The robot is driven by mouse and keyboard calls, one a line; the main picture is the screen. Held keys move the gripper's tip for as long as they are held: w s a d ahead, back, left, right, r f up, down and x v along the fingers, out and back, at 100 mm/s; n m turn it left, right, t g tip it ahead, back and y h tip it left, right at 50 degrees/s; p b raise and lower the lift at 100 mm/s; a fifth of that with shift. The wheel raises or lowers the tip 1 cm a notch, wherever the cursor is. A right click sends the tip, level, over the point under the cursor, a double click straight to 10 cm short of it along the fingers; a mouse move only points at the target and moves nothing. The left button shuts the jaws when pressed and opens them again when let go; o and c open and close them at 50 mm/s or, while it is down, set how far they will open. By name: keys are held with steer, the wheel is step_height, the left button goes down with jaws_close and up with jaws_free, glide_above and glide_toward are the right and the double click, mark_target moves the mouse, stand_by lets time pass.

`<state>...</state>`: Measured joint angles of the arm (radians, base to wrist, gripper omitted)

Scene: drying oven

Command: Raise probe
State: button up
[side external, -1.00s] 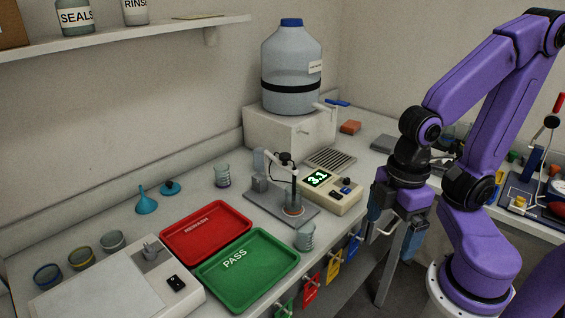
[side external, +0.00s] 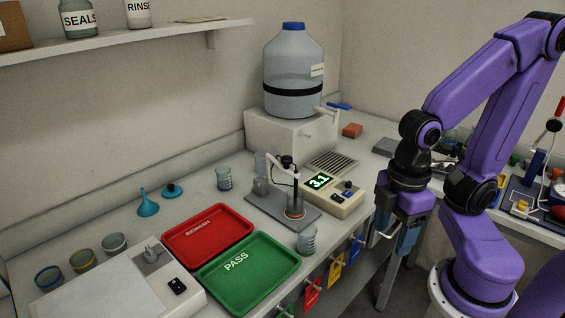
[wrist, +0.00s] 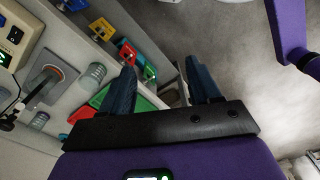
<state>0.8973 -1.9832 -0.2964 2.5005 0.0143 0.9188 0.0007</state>
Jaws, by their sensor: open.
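The probe (side external: 296,192) hangs upright from a white stand arm (side external: 281,163). Its lower end is in a small beaker with reddish contents (side external: 295,212) on the grey stand base (side external: 268,209). A beige meter (side external: 332,196) beside it shows 3.1. My gripper (side external: 390,240) is open and empty, pointing down in front of the bench edge, to the right of the meter and apart from the probe. In the wrist view my gripper (wrist: 163,82) has its two blue fingers spread, with the stand base (wrist: 45,78) at the left.
A clear beaker (side external: 307,240) stands near the bench edge in front of the stand. Red (side external: 208,236) and green (side external: 249,267) trays lie to the left. Coloured tags (side external: 334,269) hang on hooks along the bench front. A large bottle (side external: 293,75) stands behind.

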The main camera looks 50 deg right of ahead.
steer(key=w+d+f+m+g+y, duration=0.25)
steer(key=w+m+y, duration=1.15)
steer(key=m, duration=1.1)
steer(key=w+d+f+m+t+h, duration=0.1)
steer(key=w+d+m+t, duration=0.4)
steer(key=d+m+t, duration=0.3)
steer(key=w+d+m+t, duration=0.6)
steer(key=d+t, duration=0.1)
steer(key=d, duration=0.4)
steer(key=x, duration=1.7)
steer(key=shift+f, duration=0.3)
steer(key=shift+w+a, duration=0.1)
steer(key=shift+a, duration=0.05)
jaws_close()
